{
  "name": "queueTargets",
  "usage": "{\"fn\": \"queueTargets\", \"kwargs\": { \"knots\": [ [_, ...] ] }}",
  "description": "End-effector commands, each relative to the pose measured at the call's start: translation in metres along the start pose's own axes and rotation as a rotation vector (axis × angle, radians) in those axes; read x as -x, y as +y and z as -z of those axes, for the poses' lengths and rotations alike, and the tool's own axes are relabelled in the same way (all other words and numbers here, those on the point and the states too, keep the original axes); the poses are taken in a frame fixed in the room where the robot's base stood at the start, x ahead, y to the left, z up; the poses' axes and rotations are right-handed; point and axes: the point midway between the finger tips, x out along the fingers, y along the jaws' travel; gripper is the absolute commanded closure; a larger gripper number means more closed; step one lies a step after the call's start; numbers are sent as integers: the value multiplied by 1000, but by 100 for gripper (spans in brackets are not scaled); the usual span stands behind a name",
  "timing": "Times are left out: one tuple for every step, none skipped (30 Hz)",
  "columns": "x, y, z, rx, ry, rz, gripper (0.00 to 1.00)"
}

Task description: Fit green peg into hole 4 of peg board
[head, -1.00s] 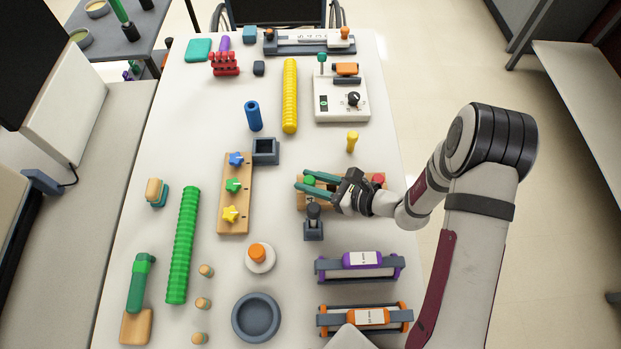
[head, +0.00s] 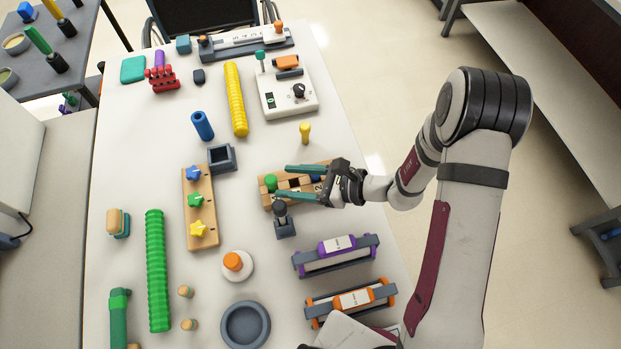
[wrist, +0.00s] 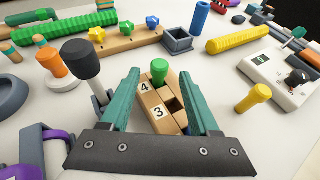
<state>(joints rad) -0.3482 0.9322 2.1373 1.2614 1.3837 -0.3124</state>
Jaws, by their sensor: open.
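The wooden peg board (head: 264,199) lies to the right of the table's middle, partly hidden by my gripper. The green peg (head: 270,182) stands upright at the board's left end. In the wrist view the green peg (wrist: 159,71) stands at the far end, beside the label 4 (wrist: 144,87), seemingly seated in that hole; its lower end is hidden. My gripper (head: 282,182) is open, its green fingers spread over the board, tips just right of the peg and clear of it. In the wrist view, my gripper (wrist: 158,71) has one fingertip on either side of the peg, apart from it.
A grey post with a dark knob (head: 281,215) stands close in front of the board. A yellow peg (head: 305,132) stands behind it. A wooden star board (head: 200,207) lies to the left. A purple-ended roller rack (head: 337,255) sits in front. Bare table lies between the boards.

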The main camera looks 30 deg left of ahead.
Motion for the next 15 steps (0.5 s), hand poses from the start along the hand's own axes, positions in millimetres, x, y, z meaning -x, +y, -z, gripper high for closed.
{"fn": "queueTargets", "kwargs": {
  "knots": [
    [14, -1, 0, 0, 0, 6, 38],
    [22, -2, 0, -1, -1, 6, 38],
    [32, -1, 0, 0, -1, 6, 38],
    [38, -1, 0, 0, 0, 6, 38],
    [44, -1, 0, 1, 0, 4, 38],
    [51, -1, 0, 1, 0, 4, 38],
    [56, -1, 0, 1, 0, 4, 38],
    [59, -1, 0, 1, 0, 2, 38],
    [63, 0, 0, 0, 0, 2, 38],
    [65, 0, 0, 0, 0, 1, 38],
    [66, 0, 0, 1, 0, 0, 38],
    [67, 0, 0, 1, 1, 0, 38],
    [68, 0, 0, 1, 0, 0, 38],
    [68, 0, 0, 3, 1, -1, 38],
    [70, 1, -4, 14, 3, -6, 38]
  ]
}}
